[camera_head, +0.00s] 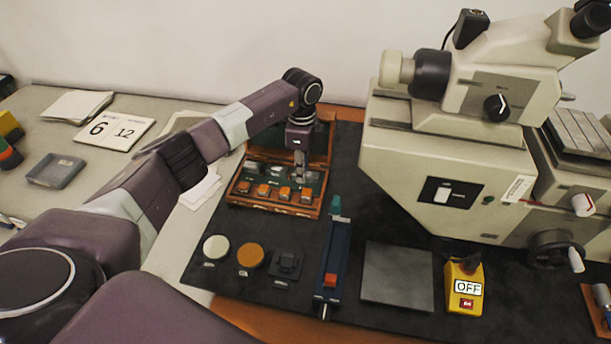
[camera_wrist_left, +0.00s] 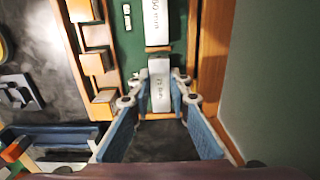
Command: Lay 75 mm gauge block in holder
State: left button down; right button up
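The 75 mm gauge block (camera_wrist_left: 160,88) is a pale steel bar in the green-lined wooden case, its label blurred in the left wrist view. My left gripper (camera_head: 300,172) reaches down into the case. In the left wrist view its two blue fingers (camera_wrist_left: 160,100) lie against both sides of the block, with no clear gap. Whether the block is lifted off the lining I cannot tell. The holder (camera_head: 328,262) is a long blue channel with an orange-red slider and a green end, on the dark mat. It partly shows in the left wrist view (camera_wrist_left: 62,133). My right gripper is out of view.
The wooden case (camera_head: 275,204) holds several orange-topped pieces and another steel block (camera_wrist_left: 157,22). Round pads (camera_head: 250,255), a black stand (camera_head: 287,264) and a grey plate (camera_head: 398,275) lie around the holder. A large measuring machine (camera_head: 430,160) and yellow switch box (camera_head: 464,286) stand to the right.

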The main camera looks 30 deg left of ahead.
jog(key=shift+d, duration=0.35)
pick_arm(q)
jog(key=shift+r, duration=0.1)
jog(key=shift+w+r, duration=0.1)
jog(key=shift+r, duration=0.5)
notch_tip(320, 180, up, 19)
jog(key=b, duration=0.3)
jog(key=shift+f+b, duration=0.15)
jog(key=shift+b, duration=0.15)
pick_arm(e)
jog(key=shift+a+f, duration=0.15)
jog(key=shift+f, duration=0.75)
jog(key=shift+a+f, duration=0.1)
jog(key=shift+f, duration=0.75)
